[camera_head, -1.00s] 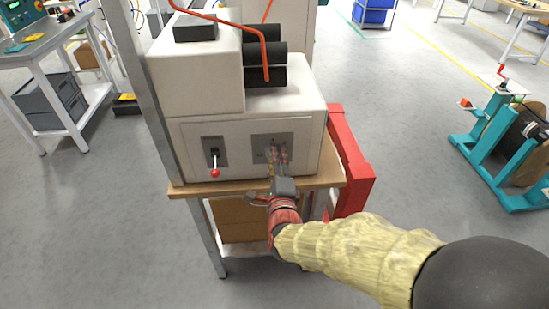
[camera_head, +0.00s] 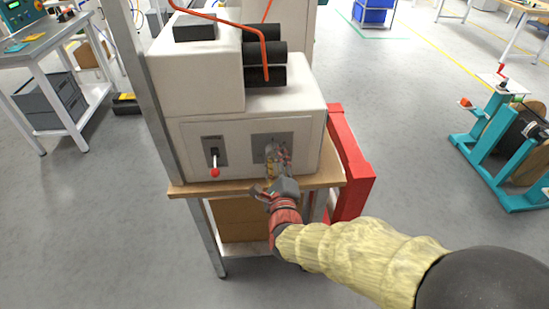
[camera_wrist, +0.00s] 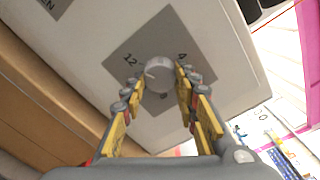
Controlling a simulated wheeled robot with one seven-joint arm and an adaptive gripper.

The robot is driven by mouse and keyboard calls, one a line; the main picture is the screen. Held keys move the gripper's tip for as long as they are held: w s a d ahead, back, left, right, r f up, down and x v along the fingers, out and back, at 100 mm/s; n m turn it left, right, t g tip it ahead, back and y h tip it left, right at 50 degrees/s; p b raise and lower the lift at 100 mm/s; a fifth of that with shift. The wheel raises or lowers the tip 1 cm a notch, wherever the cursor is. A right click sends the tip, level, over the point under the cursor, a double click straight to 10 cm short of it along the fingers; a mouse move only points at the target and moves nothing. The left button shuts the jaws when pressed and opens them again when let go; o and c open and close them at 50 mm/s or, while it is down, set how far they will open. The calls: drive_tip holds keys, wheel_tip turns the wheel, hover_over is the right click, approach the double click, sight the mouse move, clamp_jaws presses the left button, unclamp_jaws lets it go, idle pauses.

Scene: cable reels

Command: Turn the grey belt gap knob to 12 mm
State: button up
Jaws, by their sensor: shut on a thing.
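The grey belt gap knob (camera_wrist: 158,72) is a round dial on a dark grey square plate (camera_wrist: 190,45) in the wrist view. The marks 12, 4 and 8 show around it: 12 at upper left, 4 at upper right, 8 just below. A pale mark seems to lie on the knob's left part, but its exact setting is hard to read. My gripper (camera_wrist: 160,80) has its fingers on both sides of the knob and is shut on it. In the head view my gripper (camera_head: 278,153) is at the plate on the machine's front and hides the knob.
A lever with a red tip (camera_head: 215,172) stands on a panel left of the knob plate. The machine (camera_head: 185,85) rests on a wooden bench top (camera_head: 195,188). Open floor lies in front.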

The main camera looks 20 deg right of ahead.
drive_tip(key=o, duration=1.1)
drive_tip(key=shift+o, duration=0.3)
drive_tip(key=s+a, duration=0.2)
drive_tip(key=s, duration=0.9)
drive_tip(key=shift+s+a+r, duration=0.15)
drive_tip(key=shift+s+r, duration=0.05)
drive_tip(key=shift+s, duration=0.2)
